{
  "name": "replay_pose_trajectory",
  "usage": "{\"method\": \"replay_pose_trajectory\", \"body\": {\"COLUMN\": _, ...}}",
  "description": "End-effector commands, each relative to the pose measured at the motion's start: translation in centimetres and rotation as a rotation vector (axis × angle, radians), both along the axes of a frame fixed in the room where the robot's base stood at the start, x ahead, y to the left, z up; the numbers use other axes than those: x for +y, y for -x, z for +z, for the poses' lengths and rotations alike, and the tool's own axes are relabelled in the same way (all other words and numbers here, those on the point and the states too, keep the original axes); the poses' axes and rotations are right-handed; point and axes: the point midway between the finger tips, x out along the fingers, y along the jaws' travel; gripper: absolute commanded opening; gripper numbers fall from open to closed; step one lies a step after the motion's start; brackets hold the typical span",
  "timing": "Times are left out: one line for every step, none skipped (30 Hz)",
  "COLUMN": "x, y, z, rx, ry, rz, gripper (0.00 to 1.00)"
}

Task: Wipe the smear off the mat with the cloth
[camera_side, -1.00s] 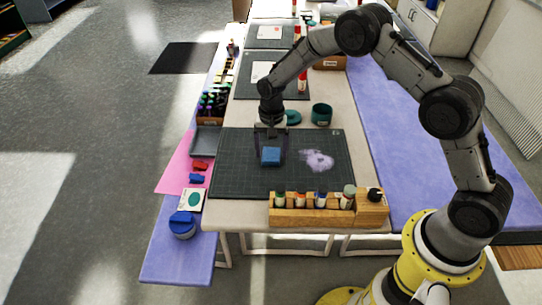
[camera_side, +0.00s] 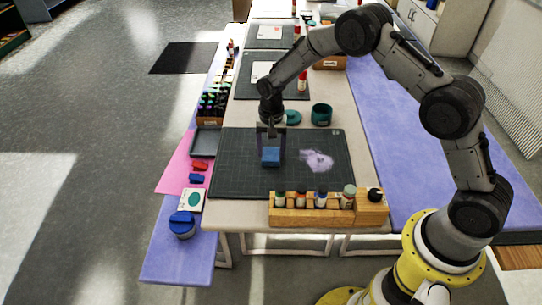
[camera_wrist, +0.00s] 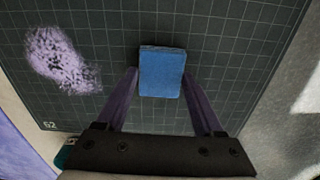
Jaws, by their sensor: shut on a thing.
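The blue cloth (camera_side: 271,158) is a small folded block on the left half of the dark green gridded mat (camera_side: 235,175). My gripper (camera_side: 271,154) points down over it and is shut on it, one finger on each side. In the wrist view the cloth (camera_wrist: 162,65) sits between the two fingers, with the gridded mat (camera_wrist: 235,45) below it. I cannot tell whether the cloth touches the mat. The pale purple smear (camera_side: 317,160) lies on the mat to the right of the cloth. In the wrist view the smear (camera_wrist: 58,60) is at the upper left.
A wooden rack (camera_side: 300,216) with several small bottles stands along the mat's front edge. A green pot (camera_side: 321,114) and its lid (camera_side: 293,117) are behind the mat. A grey tray (camera_side: 206,141) and red and blue pieces lie left. The mat between cloth and smear is clear.

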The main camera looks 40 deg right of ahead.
Motion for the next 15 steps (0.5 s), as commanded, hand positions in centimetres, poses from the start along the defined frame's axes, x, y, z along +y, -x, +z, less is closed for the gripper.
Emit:
{"method": "replay_pose_trajectory", "body": {"x": 0.0, "y": -0.1, "z": 0.3, "rx": -0.002, "ry": -0.001, "rz": 0.0, "gripper": 0.29}}
{"method": "replay_pose_trajectory", "body": {"x": 0.0, "y": -0.1, "z": 0.4, "rx": -0.003, "ry": 0.0, "rz": 0.0, "gripper": 0.29}}
{"method": "replay_pose_trajectory", "body": {"x": 0.0, "y": -0.1, "z": 0.6, "rx": -0.003, "ry": 0.0, "rz": 0.0, "gripper": 0.29}}
{"method": "replay_pose_trajectory", "body": {"x": 0.0, "y": -0.1, "z": 0.7, "rx": -0.003, "ry": 0.0, "rz": 0.0, "gripper": 0.29}}
{"method": "replay_pose_trajectory", "body": {"x": 0.0, "y": -0.1, "z": 0.9, "rx": -0.003, "ry": 0.0, "rz": 0.0, "gripper": 0.29}}
{"method": "replay_pose_trajectory", "body": {"x": 0.0, "y": -0.1, "z": 1.1, "rx": -0.002, "ry": -0.001, "rz": 0.0, "gripper": 0.29}}
{"method": "replay_pose_trajectory", "body": {"x": 0.0, "y": -0.1, "z": 1.2, "rx": -0.002, "ry": -0.001, "rz": 0.0, "gripper": 0.29}}
{"method": "replay_pose_trajectory", "body": {"x": 0.0, "y": -0.1, "z": 1.3, "rx": -0.002, "ry": -0.001, "rz": 0.0, "gripper": 0.29}}
{"method": "replay_pose_trajectory", "body": {"x": 0.0, "y": -0.1, "z": 1.5, "rx": -0.002, "ry": -0.001, "rz": 0.0, "gripper": 0.29}}
{"method": "replay_pose_trajectory", "body": {"x": 0.0, "y": -0.1, "z": 1.6, "rx": -0.003, "ry": 0.0, "rz": 0.0, "gripper": 0.29}}
{"method": "replay_pose_trajectory", "body": {"x": 0.0, "y": -0.1, "z": 1.8, "rx": -0.003, "ry": 0.0, "rz": 0.0, "gripper": 0.29}}
{"method": "replay_pose_trajectory", "body": {"x": 0.0, "y": -0.1, "z": 1.9, "rx": -0.003, "ry": 0.0, "rz": 0.0, "gripper": 0.29}}
{"method": "replay_pose_trajectory", "body": {"x": 0.0, "y": -0.1, "z": 2.1, "rx": -0.003, "ry": 0.0, "rz": 0.0, "gripper": 0.29}}
{"method": "replay_pose_trajectory", "body": {"x": 0.0, "y": -0.1, "z": 2.2, "rx": -0.002, "ry": -0.001, "rz": 0.0, "gripper": 0.29}}
{"method": "replay_pose_trajectory", "body": {"x": 0.0, "y": -0.1, "z": 2.4, "rx": -0.002, "ry": -0.001, "rz": 0.0, "gripper": 0.29}}
